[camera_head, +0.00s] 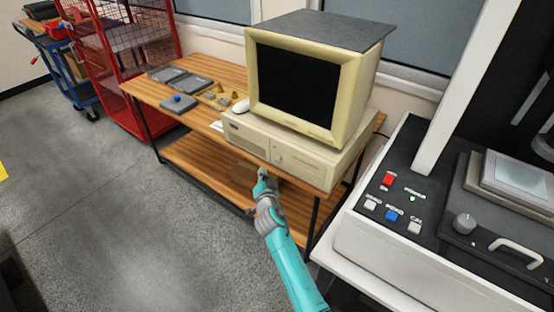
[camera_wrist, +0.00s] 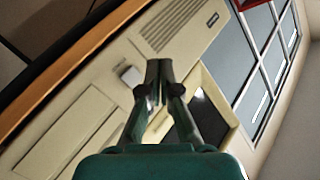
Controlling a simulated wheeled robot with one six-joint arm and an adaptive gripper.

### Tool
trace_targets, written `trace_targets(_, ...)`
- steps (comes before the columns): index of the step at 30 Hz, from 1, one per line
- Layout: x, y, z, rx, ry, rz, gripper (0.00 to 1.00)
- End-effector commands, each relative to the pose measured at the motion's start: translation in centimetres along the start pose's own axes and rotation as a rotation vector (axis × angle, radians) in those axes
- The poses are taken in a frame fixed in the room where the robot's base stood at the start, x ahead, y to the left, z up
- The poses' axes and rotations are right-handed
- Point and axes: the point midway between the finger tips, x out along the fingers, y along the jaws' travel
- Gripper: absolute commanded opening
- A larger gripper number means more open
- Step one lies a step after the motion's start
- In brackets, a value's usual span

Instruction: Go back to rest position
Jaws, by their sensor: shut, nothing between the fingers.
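My gripper (camera_head: 262,172) is shut and empty at the end of my teal arm, in front of the beige desktop computer case (camera_head: 249,138). In the wrist view my gripper (camera_wrist: 158,70) points at the front of the computer case (camera_wrist: 115,55), with the fingertips together beside a light square button (camera_wrist: 131,76). Whether the fingertips touch the case I cannot tell. An old beige monitor (camera_head: 352,105) with a dark screen stands on the case.
A measuring machine with a control panel (camera_head: 400,200) stands close on the right. A red wire cage (camera_head: 128,60) and blue cart (camera_head: 75,70) stand at back left. The grey floor (camera_head: 100,210) at left is clear.

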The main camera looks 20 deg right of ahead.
Motion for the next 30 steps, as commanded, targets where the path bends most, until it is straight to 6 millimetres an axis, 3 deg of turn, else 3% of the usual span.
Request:
trace_targets(10, 0.0, 0.1, 0.0, 0.000, -0.001, 0.000, 0.00)
trace_targets(14, -1.2, 1.1, 0.9, -0.013, -0.012, -0.001, 0.00)
trace_targets(20, -6.8, 5.2, 4.2, -0.079, -0.057, -0.012, 0.00)
trace_targets(30, -19.5, 11.2, 8.2, -0.212, -0.126, -0.048, 0.00)
